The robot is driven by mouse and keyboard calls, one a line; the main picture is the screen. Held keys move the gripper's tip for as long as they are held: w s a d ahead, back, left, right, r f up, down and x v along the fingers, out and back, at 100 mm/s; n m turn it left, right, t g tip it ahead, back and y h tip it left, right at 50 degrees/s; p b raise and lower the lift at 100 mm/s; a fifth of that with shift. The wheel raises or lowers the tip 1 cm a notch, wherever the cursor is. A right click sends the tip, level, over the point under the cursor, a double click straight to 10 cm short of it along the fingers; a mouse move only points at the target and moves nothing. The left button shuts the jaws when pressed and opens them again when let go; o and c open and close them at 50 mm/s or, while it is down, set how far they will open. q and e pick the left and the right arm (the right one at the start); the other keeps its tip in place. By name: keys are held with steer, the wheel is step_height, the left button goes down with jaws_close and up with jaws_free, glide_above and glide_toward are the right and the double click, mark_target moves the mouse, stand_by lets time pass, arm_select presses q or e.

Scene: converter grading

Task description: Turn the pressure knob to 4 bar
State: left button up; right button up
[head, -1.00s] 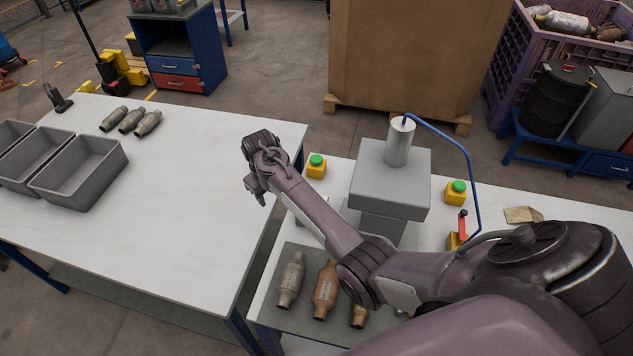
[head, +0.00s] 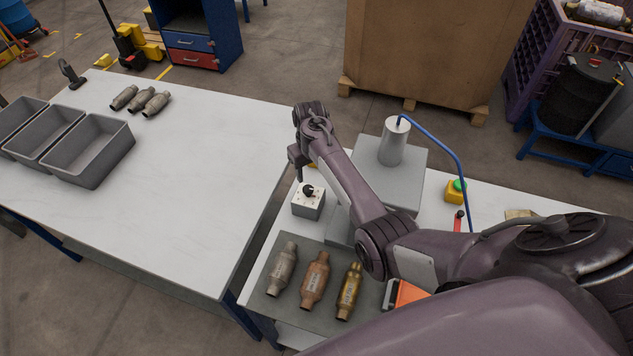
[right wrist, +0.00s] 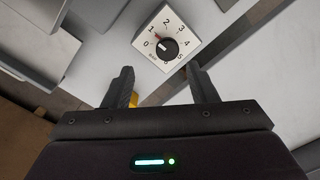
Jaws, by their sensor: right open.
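The pressure knob (head: 308,190) is a black dial on a small white box (head: 308,207) near the left edge of the right-hand bench. My right gripper (head: 297,165) hangs just beyond and above the box. In the wrist view its two fingers (right wrist: 162,86) are apart and empty, with the knob ahead of them, untouched. My left gripper is not in view.
A grey press (head: 412,160) with a cylinder stands right of the box, partly behind my arm. Several converters (head: 314,282) lie on a grey mat in front. A yellow box with a green button (head: 456,190) is farther right. Grey bins (head: 88,150) stand on the left table.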

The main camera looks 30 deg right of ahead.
mark_target(308, 188)
steer(key=f, duration=0.1)
steer(key=a+f, duration=0.1)
steer(key=f, duration=0.2)
steer(key=shift+a+f+b, duration=0.15)
steer(key=shift+a+b, duration=0.15)
steer(key=shift+a, duration=0.1)
steer(key=shift+d+f+b, duration=0.1)
steer(key=shift+f+b, duration=0.5)
steer(key=shift+b, duration=0.15)
steer(key=shift+d+f+b, duration=0.15)
steer(key=shift+f+b, duration=0.15)
steer(key=shift+f, duration=0.05)
steer(key=shift+d+f, duration=0.15)
steer(key=shift+f, duration=0.05)
steer(key=c, duration=1)
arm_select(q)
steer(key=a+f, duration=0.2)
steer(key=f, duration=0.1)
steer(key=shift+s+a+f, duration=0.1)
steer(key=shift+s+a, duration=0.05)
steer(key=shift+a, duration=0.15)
arm_select(e)
steer(key=shift+o, duration=0.2)
